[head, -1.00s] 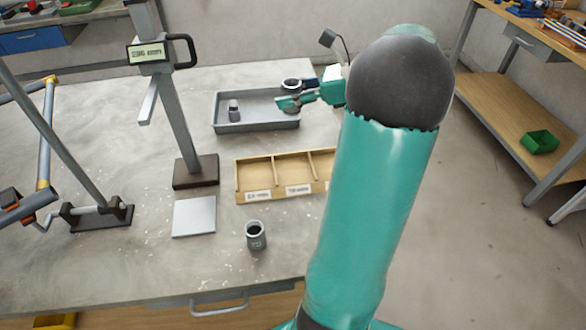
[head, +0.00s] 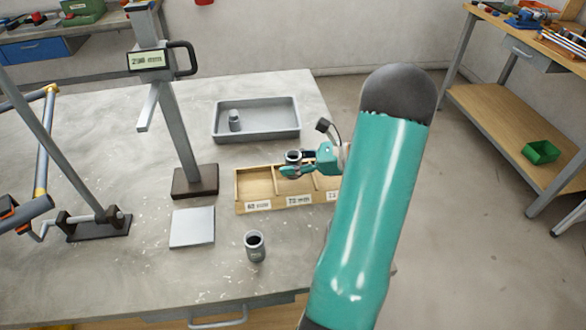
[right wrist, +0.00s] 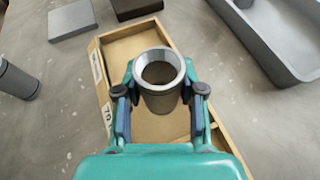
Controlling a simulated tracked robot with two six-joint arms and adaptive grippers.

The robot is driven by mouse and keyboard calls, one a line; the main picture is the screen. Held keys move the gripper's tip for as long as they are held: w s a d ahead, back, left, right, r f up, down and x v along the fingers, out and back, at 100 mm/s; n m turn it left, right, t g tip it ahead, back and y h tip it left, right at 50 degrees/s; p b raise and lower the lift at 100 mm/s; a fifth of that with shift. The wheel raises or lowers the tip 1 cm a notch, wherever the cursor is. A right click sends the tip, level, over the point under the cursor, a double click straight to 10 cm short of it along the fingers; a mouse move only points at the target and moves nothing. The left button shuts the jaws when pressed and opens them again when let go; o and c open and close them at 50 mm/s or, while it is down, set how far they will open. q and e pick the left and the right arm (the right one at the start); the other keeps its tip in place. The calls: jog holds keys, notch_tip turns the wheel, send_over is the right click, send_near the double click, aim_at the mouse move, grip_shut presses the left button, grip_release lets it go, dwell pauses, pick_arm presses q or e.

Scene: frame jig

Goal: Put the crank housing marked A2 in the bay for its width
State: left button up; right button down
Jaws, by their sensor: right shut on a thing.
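My right gripper (head: 291,165) is shut on a grey, hollow crank housing (head: 293,156) and holds it upright over the wooden bay box (head: 272,204). The right wrist view shows the housing (right wrist: 160,98) between both fingers, its open round top facing the camera. No A2 mark is readable on it. The box has dividers and white width labels on its front; the middle one seems to read 70 mm, the others are hard to read. A second housing (head: 255,248) stands on the table in front, and a third (head: 235,122) stands in the grey tray (head: 258,138). My left gripper is out of view.
A measuring stand (head: 176,130) with a small display (head: 146,61) rises left of the box. A flat light-grey plate (head: 192,228) lies in front of it. A crank frame (head: 98,222) stands at the far left. Table room is clear around the front housing.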

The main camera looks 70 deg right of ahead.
jog(key=shift+f, duration=1.15)
jog(key=shift+f, duration=0.1)
jog(key=c, duration=0.7)
grip_release()
jog(key=shift+r, duration=0.2)
jog(key=v, duration=1.2)
jog(key=shift+b, duration=0.3)
jog(key=shift+s+f, duration=0.1)
jog(key=shift+s, duration=0.05)
